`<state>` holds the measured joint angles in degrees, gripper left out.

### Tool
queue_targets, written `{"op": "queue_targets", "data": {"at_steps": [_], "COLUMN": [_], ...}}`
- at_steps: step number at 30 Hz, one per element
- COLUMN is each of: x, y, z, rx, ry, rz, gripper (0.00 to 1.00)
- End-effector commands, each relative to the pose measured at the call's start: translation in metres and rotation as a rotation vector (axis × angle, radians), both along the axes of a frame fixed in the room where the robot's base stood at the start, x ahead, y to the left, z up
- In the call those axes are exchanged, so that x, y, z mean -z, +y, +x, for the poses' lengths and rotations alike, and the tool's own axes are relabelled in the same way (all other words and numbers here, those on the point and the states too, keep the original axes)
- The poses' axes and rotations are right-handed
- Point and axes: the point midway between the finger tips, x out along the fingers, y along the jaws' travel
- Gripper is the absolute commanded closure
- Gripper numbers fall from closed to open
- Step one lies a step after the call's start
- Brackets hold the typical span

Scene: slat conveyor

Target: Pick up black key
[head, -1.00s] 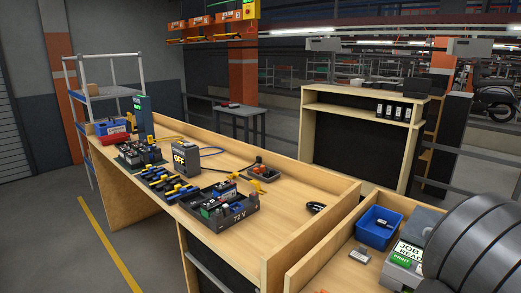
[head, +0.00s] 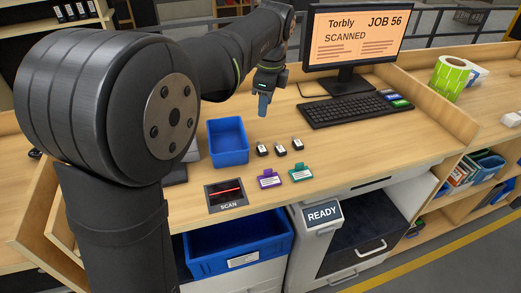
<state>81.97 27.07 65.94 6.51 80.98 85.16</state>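Three small black items with pale labels lie in a row on the wooden desk in the head view: a left one (head: 262,149), a middle one (head: 280,150) and a right one (head: 297,143). They are too small for me to tell which is the black key. My gripper (head: 263,110) points down above the desk, behind the row in the picture and apart from it. Its blue fingers overlap from this side, so their opening is hidden. I see nothing held below them.
A blue tray (head: 228,157) stands left of the row. A purple tag (head: 269,182), a green tag (head: 300,175) and a scan pad (head: 226,208) lie in front. A keyboard (head: 345,112) and monitor (head: 362,45) stand at the right. Bare desk lies right of the tags.

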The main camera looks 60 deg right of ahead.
Motion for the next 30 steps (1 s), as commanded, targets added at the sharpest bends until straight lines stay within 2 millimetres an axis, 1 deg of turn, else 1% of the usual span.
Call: {"op": "queue_targets", "data": {"at_steps": [1,6,9,12,15,17,20,30], "x": [0.000,0.004,0.007,0.008,0.009,0.012,0.023,0.091], "y": [0.006,0.021,0.028,0.033,0.036,0.036,0.033,0.014], "z": [-0.006,-0.019,-0.025,-0.028,-0.030,-0.030,-0.027,-0.007], "rx": [0.118,0.525,0.716,0.853,0.931,0.953,0.962,0.958], "ry": [-0.034,-0.166,-0.233,-0.282,-0.310,-0.319,-0.321,-0.317], "rz": [-0.004,-0.002,0.008,0.018,0.026,0.028,0.032,0.033], "gripper": [0.62,0.62,0.62,0.62,0.62,0.62,0.62,0.62]}}
